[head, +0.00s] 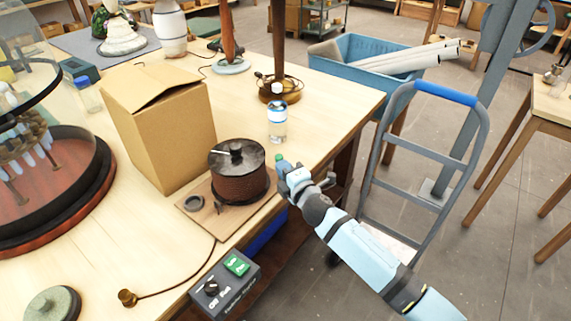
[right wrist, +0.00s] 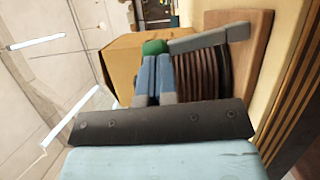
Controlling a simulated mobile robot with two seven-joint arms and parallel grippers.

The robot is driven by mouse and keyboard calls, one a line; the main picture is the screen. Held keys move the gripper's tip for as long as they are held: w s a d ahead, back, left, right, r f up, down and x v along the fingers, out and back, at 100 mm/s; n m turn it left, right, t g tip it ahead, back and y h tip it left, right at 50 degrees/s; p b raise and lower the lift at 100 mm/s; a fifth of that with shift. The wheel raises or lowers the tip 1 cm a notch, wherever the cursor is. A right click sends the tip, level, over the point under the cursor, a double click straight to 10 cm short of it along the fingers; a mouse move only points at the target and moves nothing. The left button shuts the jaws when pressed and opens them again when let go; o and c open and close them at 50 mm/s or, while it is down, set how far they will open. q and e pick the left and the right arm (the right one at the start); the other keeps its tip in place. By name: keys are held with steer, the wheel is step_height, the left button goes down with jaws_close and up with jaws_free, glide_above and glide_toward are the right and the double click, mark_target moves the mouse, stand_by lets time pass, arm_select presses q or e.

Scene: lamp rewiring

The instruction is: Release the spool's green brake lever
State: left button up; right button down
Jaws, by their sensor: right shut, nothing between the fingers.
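The spool (head: 238,182), wound with dark brown cord under a dark round top, stands on a wooden board (head: 222,217) near the table's front edge. The brake lever's green knob (head: 279,158) is at the spool's right side; in the right wrist view the knob (right wrist: 154,47) sits at the end of a grey bar (right wrist: 208,39). My right gripper (head: 284,168) is shut and empty, its fingertips right at the green knob. In the right wrist view the closed fingers (right wrist: 155,66) point at the knob; whether they touch it I cannot tell. My left gripper is not in view.
A cardboard box (head: 165,135) stands behind the spool. A clear bottle (head: 277,122) stands behind the knob. A control box (head: 226,285) with a green button is at the table's front edge, near a brown cord. A hand truck (head: 440,170) stands right of my arm.

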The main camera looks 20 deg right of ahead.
steer(key=d+m+p, duration=0.1)
steer(key=p, duration=0.1)
steer(key=w+d+m+g+p, duration=0.1)
steer(key=p, duration=0.1)
steer(key=w+m+p, duration=0.1)
steer(key=p, duration=0.1)
steer(key=shift+w+d+r+m, duration=0.2)
steer(key=shift+d+r+m, duration=0.2)
steer(key=shift+d, duration=0.1)
stand_by(0.4)
